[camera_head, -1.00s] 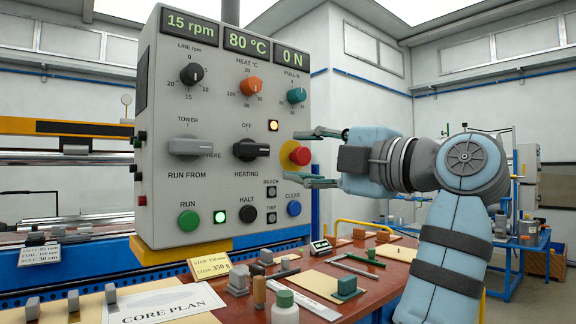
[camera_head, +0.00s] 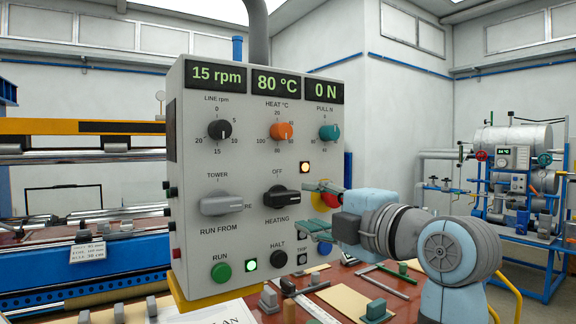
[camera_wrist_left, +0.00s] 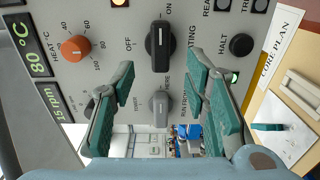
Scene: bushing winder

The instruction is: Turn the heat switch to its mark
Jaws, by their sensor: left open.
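The heat switch (camera_head: 281,196) is a black lever knob between the labels OFF and HEATING on the grey panel (camera_head: 240,165). Its handle lies about level in the head view. In the left wrist view the switch (camera_wrist_left: 159,45) has a white line along its handle, directed toward the label ON. My left gripper (camera_head: 312,206) is open and empty in front of the panel, at the right end of the switch in the head view. In the wrist view its green-padded fingers (camera_wrist_left: 160,72) stand on either side, slightly below the switch. Contact is not visible. My right gripper is not in view.
The grey tower switch (camera_head: 222,203) sits beside the heat switch. The orange heat dial (camera_head: 281,131) is above it; the black HALT button (camera_head: 278,259) is below. A red button (camera_head: 331,200) is partly hidden behind the gripper. A cluttered table (camera_head: 400,285) lies below.

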